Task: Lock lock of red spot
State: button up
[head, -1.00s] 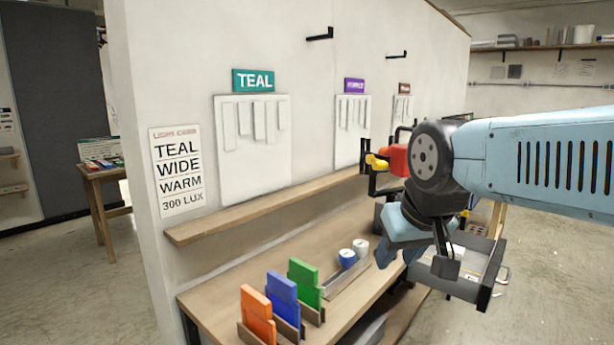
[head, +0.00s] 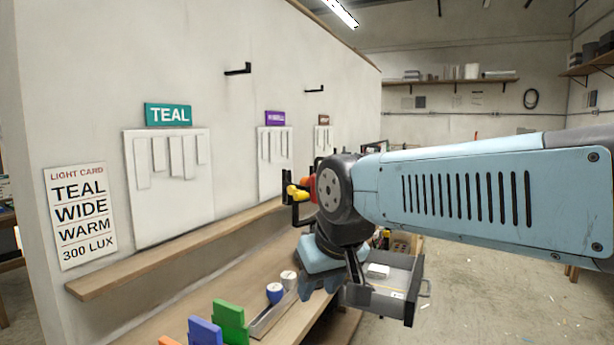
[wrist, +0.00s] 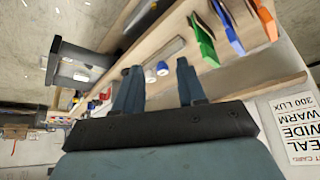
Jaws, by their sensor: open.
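A red body with a yellow part, perhaps the red spot (head: 309,186), shows in the head view just left of my arm's dark round joint. A black bracket-like frame stands at its left. My arm hides most of it, and I cannot make out which part is the lock or how it is set. My gripper (head: 316,286) hangs below that joint, pointing down over the bench side, apart from the red body. In the wrist view my gripper (wrist: 158,82) has its two fingers spread with nothing held between them. The red spot is not clear there.
A wooden ledge (head: 170,250) runs along the white wall above a bench. Green (head: 229,322) and blue (head: 204,332) panels, blue and white rolls and an open grey drawer (head: 400,285) are near my arm. Two black brackets (head: 238,70) jut from the wall. Floor at right is clear.

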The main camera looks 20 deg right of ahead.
aim_at(298, 194)
jog(key=k, duration=1.35)
jog(key=z, duration=0.2)
jog(key=i, duration=0.5)
jog(key=z, duration=0.7)
jog(key=i, duration=0.8)
jog(key=u, duration=0.45)
